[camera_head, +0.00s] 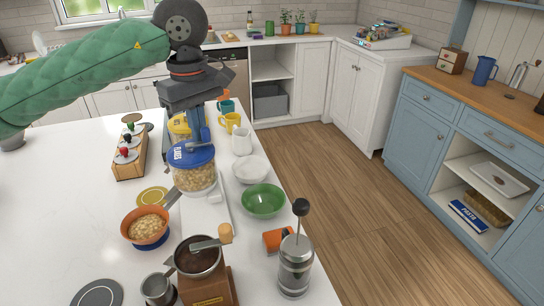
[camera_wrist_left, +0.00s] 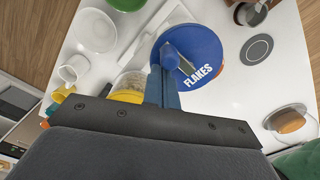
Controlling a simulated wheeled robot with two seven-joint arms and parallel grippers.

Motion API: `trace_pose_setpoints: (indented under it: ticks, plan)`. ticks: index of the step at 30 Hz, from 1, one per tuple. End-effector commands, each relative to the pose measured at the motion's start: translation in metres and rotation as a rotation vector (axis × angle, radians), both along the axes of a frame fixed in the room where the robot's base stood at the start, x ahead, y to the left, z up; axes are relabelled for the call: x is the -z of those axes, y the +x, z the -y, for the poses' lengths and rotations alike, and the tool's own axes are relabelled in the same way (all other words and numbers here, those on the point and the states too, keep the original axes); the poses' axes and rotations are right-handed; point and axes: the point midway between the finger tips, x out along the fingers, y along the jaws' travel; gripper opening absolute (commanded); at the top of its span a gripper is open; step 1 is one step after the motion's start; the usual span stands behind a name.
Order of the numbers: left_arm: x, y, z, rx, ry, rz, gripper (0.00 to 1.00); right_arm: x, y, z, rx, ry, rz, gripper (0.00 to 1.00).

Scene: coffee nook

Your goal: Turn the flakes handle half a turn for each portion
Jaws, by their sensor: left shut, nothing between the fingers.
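The flakes dispenser, a clear jar of flakes (camera_head: 195,178) with a blue lid marked FLAKES (camera_head: 193,153), stands on the white counter. The lid also shows in the left wrist view (camera_wrist_left: 205,50). My left gripper (camera_head: 203,138) points down just above the lid, its blue fingers shut and empty. In the left wrist view the fingers (camera_wrist_left: 164,80) overlap the lid's edge; I cannot tell whether they touch the handle, which is partly hidden. An orange bowl (camera_head: 128,222) holding flakes stands at the front left of the jar. My right gripper is not in view.
A second dispenser with a yellow lid (camera_head: 180,122) stands behind the jar. A white bowl (camera_head: 250,169), green bowl (camera_head: 263,201) and French press (camera_head: 296,265) line the counter's right side. A wooden grinder (camera_head: 205,285) is in front.

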Motion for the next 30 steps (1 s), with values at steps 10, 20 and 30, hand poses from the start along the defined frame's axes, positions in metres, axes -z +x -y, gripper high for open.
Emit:
trace_pose_setpoints:
  ticks: [10, 20, 30]
  plan:
    - [-0.009, 0.001, -0.001, 0.000, 0.000, 0.001, 0.00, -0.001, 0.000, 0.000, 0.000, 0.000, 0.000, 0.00]
    - [-0.030, 0.001, -0.001, 0.000, -0.001, 0.001, 0.00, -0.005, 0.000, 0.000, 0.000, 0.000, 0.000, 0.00]
    - [-0.052, 0.001, -0.001, -0.001, -0.001, 0.001, 0.00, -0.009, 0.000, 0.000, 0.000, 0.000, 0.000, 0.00]
